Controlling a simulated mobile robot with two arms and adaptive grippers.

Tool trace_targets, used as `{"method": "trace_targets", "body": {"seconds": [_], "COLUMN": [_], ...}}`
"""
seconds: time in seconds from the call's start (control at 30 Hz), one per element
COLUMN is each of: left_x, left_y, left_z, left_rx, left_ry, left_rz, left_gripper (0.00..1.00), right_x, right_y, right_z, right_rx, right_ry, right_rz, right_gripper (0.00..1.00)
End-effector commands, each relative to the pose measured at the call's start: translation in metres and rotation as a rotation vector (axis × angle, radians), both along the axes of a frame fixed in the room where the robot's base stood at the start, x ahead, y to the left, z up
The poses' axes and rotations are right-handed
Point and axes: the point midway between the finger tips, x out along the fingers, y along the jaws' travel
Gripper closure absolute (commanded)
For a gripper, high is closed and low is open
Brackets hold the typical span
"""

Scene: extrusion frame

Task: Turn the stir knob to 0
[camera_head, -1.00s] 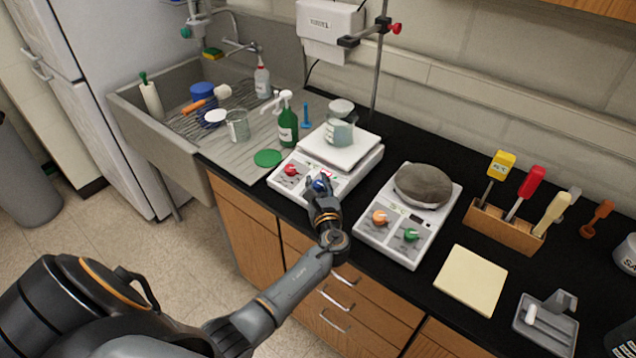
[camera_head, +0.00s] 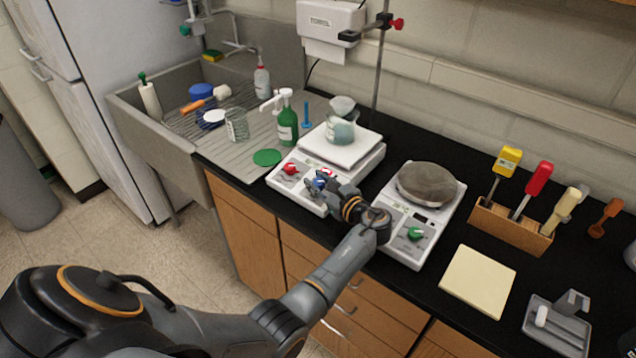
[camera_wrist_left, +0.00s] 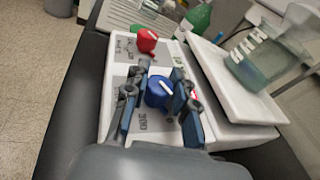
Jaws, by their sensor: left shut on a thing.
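My left gripper (camera_head: 319,184) is at the front panel of the left white hotplate stirrer (camera_head: 285,180). In the left wrist view its fingers stand on both sides of a blue knob (camera_wrist_left: 156,95) and are shut on it. The knob has a white pointer line, slanted in that view. Panel markings are too blurred to tell which knob is stir. The fingers mostly hide the blue knob in the head view.
A beaker (camera_head: 340,131) of liquid stands on the left stirrer's plate. A second stirrer (camera_head: 402,256) with a green knob (camera_head: 415,233) is to the right, partly behind my arm. A green bottle (camera_head: 287,120) stands behind the left stirrer. A yellow pad (camera_head: 477,282) lies right.

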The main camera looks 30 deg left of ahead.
Motion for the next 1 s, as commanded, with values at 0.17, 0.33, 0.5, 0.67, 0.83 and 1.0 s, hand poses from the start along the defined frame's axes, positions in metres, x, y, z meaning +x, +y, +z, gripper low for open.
{"method": "trace_targets", "body": {"seconds": [0.17,0.33,0.5,0.67,0.83,1.0], "left_x": [0.000,0.000,0.000,0.000,-0.004,-0.014], "left_y": [0.000,0.000,0.000,0.000,-0.011,-0.039], "left_z": [0.000,0.000,0.000,0.000,0.002,0.006], "left_rx": [-0.001,-0.001,-0.001,-0.001,-0.002,-0.002], "left_ry": [-0.002,-0.002,-0.002,-0.002,-0.003,-0.002], "left_rz": [0.001,0.000,0.000,0.000,-0.001,-0.002], "left_gripper": [1.00,0.62,0.50,0.50,0.50,0.50], "right_x": [0.000,0.000,0.000,0.000,0.000,0.000], "right_y": [0.000,0.000,0.000,0.000,0.001,0.001], "right_z": [0.000,0.000,0.000,0.000,0.000,0.000], "right_rx": [0.000,0.000,0.000,0.000,0.001,0.001], "right_ry": [0.000,0.000,0.000,0.000,0.000,0.000], "right_rz": [0.000,-0.001,-0.001,-0.001,-0.001,-0.001], "right_gripper": [0.50,0.50,0.50,0.50,0.50,0.50]}}
